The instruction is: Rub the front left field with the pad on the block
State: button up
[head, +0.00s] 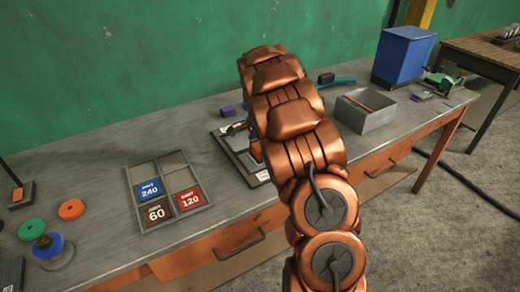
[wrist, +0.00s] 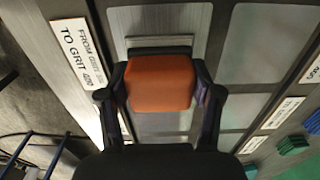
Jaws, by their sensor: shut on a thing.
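My gripper (wrist: 160,92) is shut on an orange block (wrist: 160,88), one dark finger on each side of it, in the wrist view. The block is over a board with several pale grey fields (wrist: 265,45); whether it touches the surface I cannot tell. A grey strip (wrist: 160,46) shows just beyond the block. The pad's underside is hidden. A white label reading "TO GRIT 400" (wrist: 82,52) lies along the board's left edge. In the head view the board (head: 228,142) shows at the bench middle, largely hidden by my arm.
A divided tray (head: 172,170) with blue 240, red 120 and brown 60 pads lies left of the board. Green (head: 32,229) and orange (head: 71,209) discs are further left. A grey open box (head: 366,111) and a blue bin (head: 402,57) stand to the right.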

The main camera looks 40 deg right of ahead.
jog(key=shift+w+a+f, duration=0.1)
jog(key=shift+w+a, duration=0.05)
jog(key=shift+a, duration=1.5)
jog(key=shift+d, duration=0.1)
jog(key=shift+d+r, duration=0.2)
jog(key=shift+d, duration=0.7)
notch_tip(320, 180, up, 9)
jog(key=shift+r+p, duration=0.1)
jog(key=shift+p, duration=1.1)
